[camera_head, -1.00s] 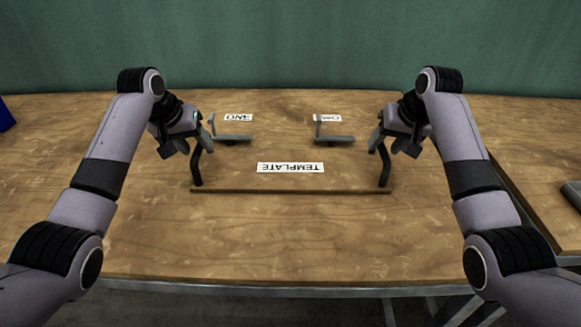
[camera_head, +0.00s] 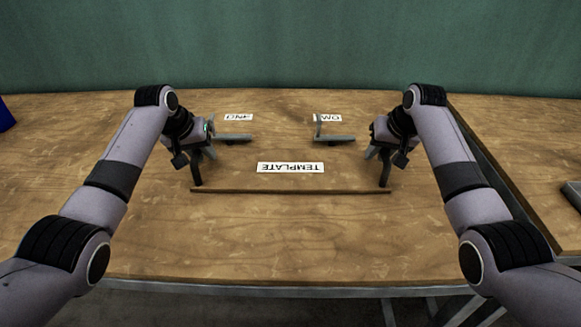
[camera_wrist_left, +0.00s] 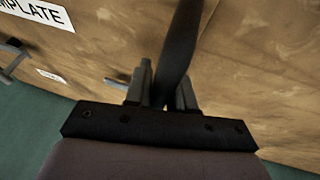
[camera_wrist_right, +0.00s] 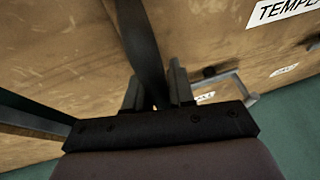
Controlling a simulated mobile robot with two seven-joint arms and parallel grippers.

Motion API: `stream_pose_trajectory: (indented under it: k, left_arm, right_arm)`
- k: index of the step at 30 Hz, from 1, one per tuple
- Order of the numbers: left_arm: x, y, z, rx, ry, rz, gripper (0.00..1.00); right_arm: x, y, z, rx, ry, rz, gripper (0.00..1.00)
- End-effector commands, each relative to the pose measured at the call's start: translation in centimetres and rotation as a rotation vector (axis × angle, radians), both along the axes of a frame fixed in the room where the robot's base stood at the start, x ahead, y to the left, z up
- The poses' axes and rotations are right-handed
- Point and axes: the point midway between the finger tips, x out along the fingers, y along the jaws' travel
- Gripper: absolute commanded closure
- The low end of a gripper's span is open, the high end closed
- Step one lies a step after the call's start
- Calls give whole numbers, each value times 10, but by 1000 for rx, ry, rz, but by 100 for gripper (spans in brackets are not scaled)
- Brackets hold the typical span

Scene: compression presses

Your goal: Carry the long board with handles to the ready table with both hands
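The long board (camera_head: 290,191) lies on the wooden table in front of me, its brown front edge showing. A dark upright handle stands at each end, the left handle (camera_head: 196,172) and the right handle (camera_head: 385,174). My left gripper (camera_head: 195,158) is at the left handle; in the left wrist view the dark handle (camera_wrist_left: 180,45) passes between its parted fingers. My right gripper (camera_head: 387,156) is at the right handle, which also passes between parted fingers in the right wrist view (camera_wrist_right: 141,45). Neither gripper looks closed tight. No table is visibly marked as the ready table.
A TEMPLATE label (camera_head: 290,168) lies behind the board's edge. Two grey handled pieces (camera_head: 232,138) (camera_head: 336,138) with labels stand further back. A second table (camera_head: 520,165) adjoins on the right, with a dark object (camera_head: 573,192). The near tabletop is clear.

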Motion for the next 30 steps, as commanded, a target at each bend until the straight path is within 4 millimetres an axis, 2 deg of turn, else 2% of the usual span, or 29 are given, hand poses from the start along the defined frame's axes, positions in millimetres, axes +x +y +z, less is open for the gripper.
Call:
stream_pose_trajectory:
  k: [14,30]
  left_arm:
    - [1,0,7,-1,-3,0,100]
    - [0,0,48,-1,-3,0,100]
  right_arm:
    - [1,0,7,1,-3,0,100]
    - [1,0,48,0,-3,-1,100]
